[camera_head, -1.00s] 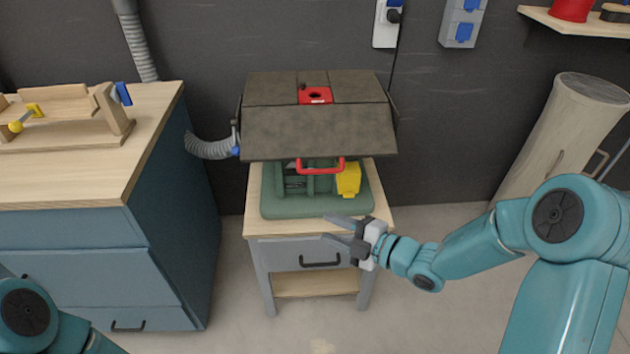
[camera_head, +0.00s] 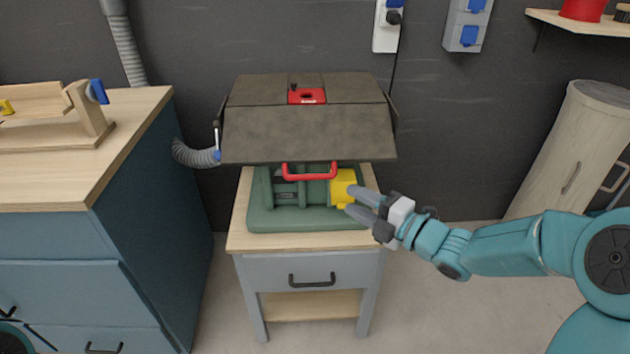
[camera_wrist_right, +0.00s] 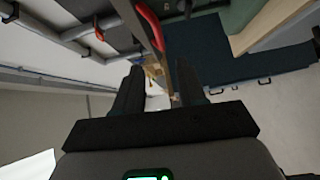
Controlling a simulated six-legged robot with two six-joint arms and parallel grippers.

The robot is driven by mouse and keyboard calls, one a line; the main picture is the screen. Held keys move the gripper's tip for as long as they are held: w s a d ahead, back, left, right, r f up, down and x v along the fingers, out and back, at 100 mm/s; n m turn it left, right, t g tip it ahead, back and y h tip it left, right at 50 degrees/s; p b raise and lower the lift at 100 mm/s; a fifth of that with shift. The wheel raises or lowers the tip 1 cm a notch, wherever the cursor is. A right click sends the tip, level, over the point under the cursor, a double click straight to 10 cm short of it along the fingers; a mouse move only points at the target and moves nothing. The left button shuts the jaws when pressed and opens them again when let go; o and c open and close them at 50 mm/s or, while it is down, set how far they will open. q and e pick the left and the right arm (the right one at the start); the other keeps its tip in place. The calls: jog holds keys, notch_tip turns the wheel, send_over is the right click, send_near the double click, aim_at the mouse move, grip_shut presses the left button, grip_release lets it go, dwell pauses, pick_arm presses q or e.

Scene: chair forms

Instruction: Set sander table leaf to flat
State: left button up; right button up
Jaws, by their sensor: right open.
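The sander (camera_head: 262,203) has a green base and stands on a small cabinet. Its table is dark; the front leaf (camera_head: 300,135) hangs sloping down from the flat rear part. A red handle (camera_head: 309,174) sits at the leaf's lower edge and also shows in the right wrist view (camera_wrist_right: 150,25). My right gripper (camera_head: 356,200) is open and empty, right of and a little below the handle, in front of the yellow box (camera_head: 341,186) on the sander. Whether it touches the box I cannot tell. My left gripper is out of view.
The cabinet (camera_head: 315,270) has a drawer with a black handle. A blue workbench with a wooden top (camera_head: 130,150) stands at the left, with a grey hose (camera_head: 195,155) beside it. A wooden cylinder (camera_head: 570,150) stands at the right. The floor between is clear.

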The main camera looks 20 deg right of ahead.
aim_at(312, 179)
jog(key=x, duration=1.2)
jog(key=shift+a+r, duration=0.1)
grip_shut()
